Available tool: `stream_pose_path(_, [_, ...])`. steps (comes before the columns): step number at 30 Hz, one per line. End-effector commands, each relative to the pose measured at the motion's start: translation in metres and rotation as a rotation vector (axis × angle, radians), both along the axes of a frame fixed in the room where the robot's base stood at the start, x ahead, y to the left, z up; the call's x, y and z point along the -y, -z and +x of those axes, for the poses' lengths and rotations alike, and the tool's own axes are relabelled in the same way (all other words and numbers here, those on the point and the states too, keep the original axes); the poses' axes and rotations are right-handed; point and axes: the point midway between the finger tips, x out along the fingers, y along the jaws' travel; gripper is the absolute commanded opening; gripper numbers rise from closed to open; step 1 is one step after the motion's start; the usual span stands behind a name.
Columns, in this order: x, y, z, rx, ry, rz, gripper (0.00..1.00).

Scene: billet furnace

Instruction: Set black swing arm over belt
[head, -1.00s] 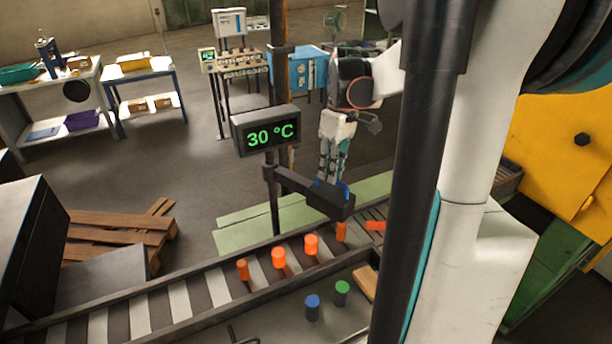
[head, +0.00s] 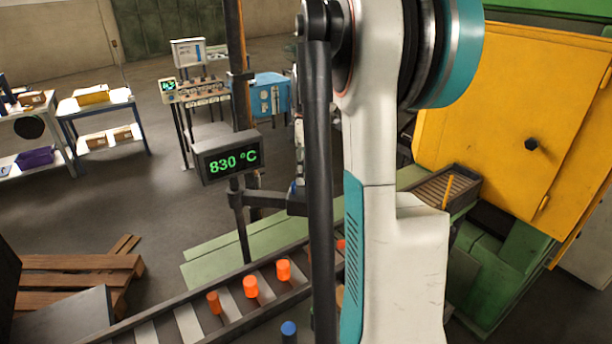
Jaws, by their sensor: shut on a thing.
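The black swing arm (head: 262,199) sticks out from the dark post and runs level to the right, toward the belt. Its far end is hidden behind my own arm. A sliver of my gripper (head: 298,184) shows at that end, shut on the swing arm; its fingertips are mostly hidden. The display (head: 228,160) on the post reads 830 °C in green.
My own arm blocks the middle of the view. A yellow furnace door (head: 515,120) stands at the right, with a chute (head: 446,189) beside it. A blue-topped cylinder (head: 289,329) stands in front of the belt. Wooden pallets (head: 80,275) lie at the left. Open floor is behind.

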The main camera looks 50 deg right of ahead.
Motion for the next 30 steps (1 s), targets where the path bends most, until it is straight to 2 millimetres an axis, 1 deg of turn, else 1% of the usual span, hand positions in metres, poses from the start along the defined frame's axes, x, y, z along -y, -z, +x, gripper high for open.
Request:
stream_pose_path(6, [0.001,0.0,0.002,0.006,-0.005,-0.003,0.0])
stream_pose_path(7, [0.001,-0.001,0.002,0.006,-0.005,-0.003,0.15])
stream_pose_path(8, [0.001,-0.001,0.002,0.006,-0.004,-0.004,0.22])
stream_pose_path(9, [0.001,-0.001,0.002,0.006,-0.004,-0.003,0.31])
stream_pose_path(19, [0.001,-0.001,0.001,0.003,-0.002,-0.003,0.31])
stream_pose_path(22, [0.002,-0.007,0.002,0.003,-0.002,-0.003,0.31])
stream_pose_path(26, [0.004,-0.024,0.004,0.003,-0.001,-0.002,0.31])
stream_pose_path(30, [0.009,-0.052,0.007,0.003,-0.001,-0.003,0.31])
